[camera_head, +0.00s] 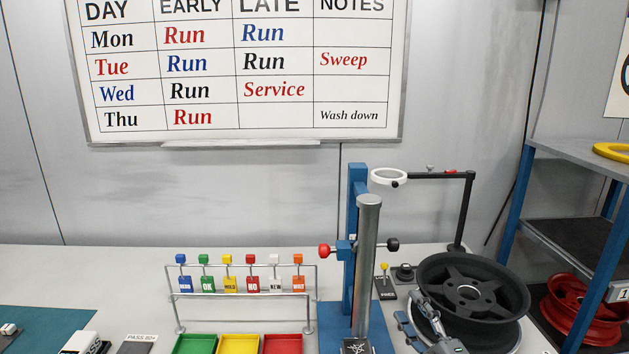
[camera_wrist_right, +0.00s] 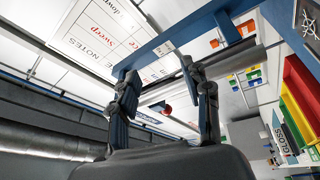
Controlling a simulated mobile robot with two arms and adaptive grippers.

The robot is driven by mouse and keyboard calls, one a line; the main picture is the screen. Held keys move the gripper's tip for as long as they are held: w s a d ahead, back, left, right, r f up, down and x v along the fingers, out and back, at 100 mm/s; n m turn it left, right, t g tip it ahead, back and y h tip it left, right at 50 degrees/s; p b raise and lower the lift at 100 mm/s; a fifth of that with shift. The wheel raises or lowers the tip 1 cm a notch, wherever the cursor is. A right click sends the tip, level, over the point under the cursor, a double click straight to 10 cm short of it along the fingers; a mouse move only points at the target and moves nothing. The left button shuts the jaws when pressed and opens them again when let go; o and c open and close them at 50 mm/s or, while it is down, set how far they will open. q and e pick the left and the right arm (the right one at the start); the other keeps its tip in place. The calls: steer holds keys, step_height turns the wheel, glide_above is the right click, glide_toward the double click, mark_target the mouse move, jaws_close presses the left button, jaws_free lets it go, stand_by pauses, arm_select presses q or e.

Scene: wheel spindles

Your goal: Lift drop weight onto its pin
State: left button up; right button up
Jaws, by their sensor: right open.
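The drop tester stands at the middle of the bench, with a blue upright (camera_head: 357,190) and a silver tube (camera_head: 368,255) in front of it. A red knob (camera_head: 325,250) sticks out on its left and a black knob (camera_head: 392,244) on its right, at about the same height. I cannot tell for certain which part is the drop weight or its pin. My right gripper (camera_head: 414,308) is low and to the right of the tube, in front of the black wheel. In the right wrist view its two fingers (camera_wrist_right: 158,72) are apart with nothing between them. My left gripper is out of view.
A black wheel (camera_head: 468,290) stands right of the tester, under a ring lamp arm (camera_head: 440,176). A rack with coloured tags (camera_head: 240,293) and green, yellow and red trays (camera_head: 239,344) stand left. A blue shelf (camera_head: 580,148) with a red wheel (camera_head: 580,310) is at right.

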steer(key=s+d+f+m+g+h, duration=0.2)
steer(key=s+f+m+g+h, duration=0.45)
steer(key=s+f+m, duration=0.6)
steer(key=s+f+m+g, duration=0.2)
steer(key=s+f+g, duration=0.25)
steer(key=s, duration=0.55)
steer(key=s+f+m+g, duration=0.2)
steer(key=s+f+g, duration=0.25)
steer(key=s, duration=0.65)
step_height(320, 180, down, 28)
steer(key=s+g, duration=0.2)
steer(key=s, duration=0.1)
steer(key=s+d+f, duration=0.2)
steer(key=s+f, duration=1.2)
steer(key=s, duration=0.1)
steer(key=shift+s+n+g, duration=0.15)
steer(key=shift+n+g, duration=0.2)
steer(key=shift+n, duration=0.1)
